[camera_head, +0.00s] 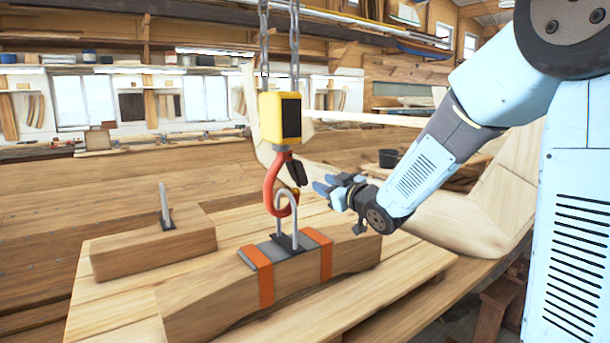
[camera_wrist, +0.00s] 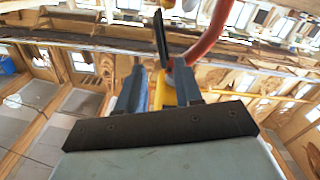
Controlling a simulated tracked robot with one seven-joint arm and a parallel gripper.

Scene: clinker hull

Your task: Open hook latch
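A red hook (camera_head: 270,186) hangs below a yellow block (camera_head: 280,108) with a black face. The dark latch piece (camera_head: 294,172) is at the right of the hook's throat. The hook passes through a grey metal loop (camera_head: 287,200) on a strapped timber. My gripper (camera_head: 328,188) is just right of the hook, pointing at it, apparently without touching. In the wrist view my gripper (camera_wrist: 161,80) has its two blue-grey fingers apart. A thin black bar (camera_wrist: 160,38), likely the latch, shows ahead between them, with the red hook (camera_wrist: 207,40) to its right and something yellow behind.
Two chains (camera_head: 264,45) hold the block from above. The timber (camera_head: 215,303) with orange straps (camera_head: 318,252) lies on a plank platform. Another timber (camera_head: 150,245) with a metal post lies left. A pale curved hull piece (camera_head: 440,222) is behind my arm.

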